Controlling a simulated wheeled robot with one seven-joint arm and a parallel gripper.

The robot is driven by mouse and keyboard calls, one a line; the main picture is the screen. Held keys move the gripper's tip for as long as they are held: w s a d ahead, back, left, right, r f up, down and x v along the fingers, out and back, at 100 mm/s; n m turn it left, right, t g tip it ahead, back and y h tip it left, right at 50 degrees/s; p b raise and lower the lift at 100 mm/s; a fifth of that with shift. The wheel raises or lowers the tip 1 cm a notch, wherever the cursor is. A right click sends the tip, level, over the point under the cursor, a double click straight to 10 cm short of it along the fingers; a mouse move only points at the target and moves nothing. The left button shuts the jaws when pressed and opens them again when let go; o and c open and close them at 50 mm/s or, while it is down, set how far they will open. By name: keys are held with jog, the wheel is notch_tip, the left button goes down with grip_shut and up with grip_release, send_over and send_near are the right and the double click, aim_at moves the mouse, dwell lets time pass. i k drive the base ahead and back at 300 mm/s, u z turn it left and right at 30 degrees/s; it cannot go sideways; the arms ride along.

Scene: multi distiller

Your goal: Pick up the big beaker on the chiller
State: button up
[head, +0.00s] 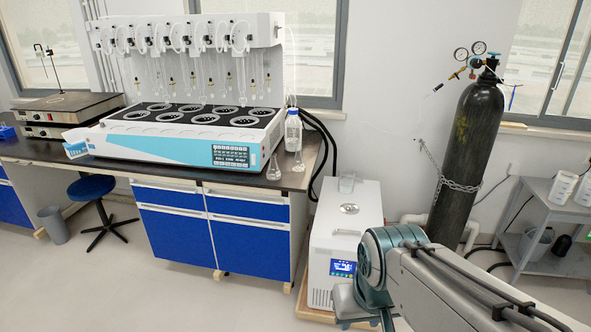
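The chiller (345,219) is a white box with a small blue display, standing on the floor to the right of the blue bench. My arm comes in from the lower right and covers the chiller's lower right front. Its visible links are below and to the right of the beaker, apart from it. My gripper cannot be made out; the arm's lower end runs to the bottom edge of the picture.
A multi-position distiller (180,146) stands on the bench, with small flasks (274,168) and a blue-capped bottle (293,130) at its right end. Dark hoses hang behind the chiller. A chained gas cylinder (467,160) and a grey cart (550,225) stand right. Floor before the bench is clear.

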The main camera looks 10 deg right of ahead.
aim_at(346, 181)
jog(key=z, duration=1.35)
jog(key=i, duration=0.95)
jog(key=u, duration=1.75)
